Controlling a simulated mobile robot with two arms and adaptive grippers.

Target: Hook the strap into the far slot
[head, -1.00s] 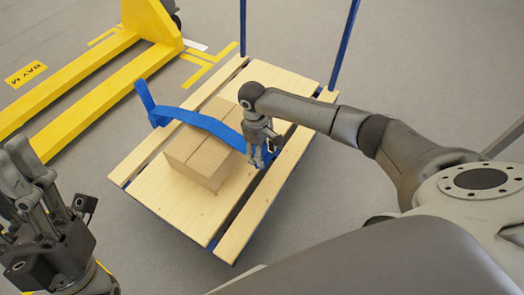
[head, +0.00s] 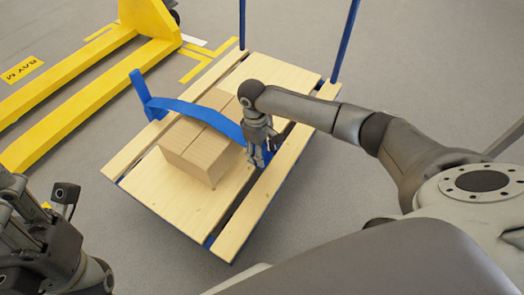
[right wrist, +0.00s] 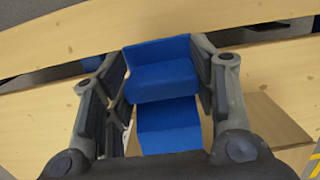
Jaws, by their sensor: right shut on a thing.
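A blue strap (head: 200,112) rises from an upright blue end at the left of the wooden platform (head: 160,187). It arches over a cardboard box (head: 197,150) to my right gripper (head: 262,160). That gripper is shut on the strap's end, beside the box and close to the dark slot (head: 236,205) between the wide boards and the right-hand plank. In the right wrist view the folded strap end (right wrist: 160,68) lies between the fingers, with a dark slot (right wrist: 262,35) beyond. The exact height of the end over the slot cannot be told. My left gripper (head: 15,200) is partly cut off at lower left, empty.
Two blue posts (head: 345,40) stand at the platform's back edge. A second slot (head: 165,137) runs along the left plank. A yellow pallet jack (head: 80,85) stands on the grey floor at upper left. The floor in front of the platform is clear.

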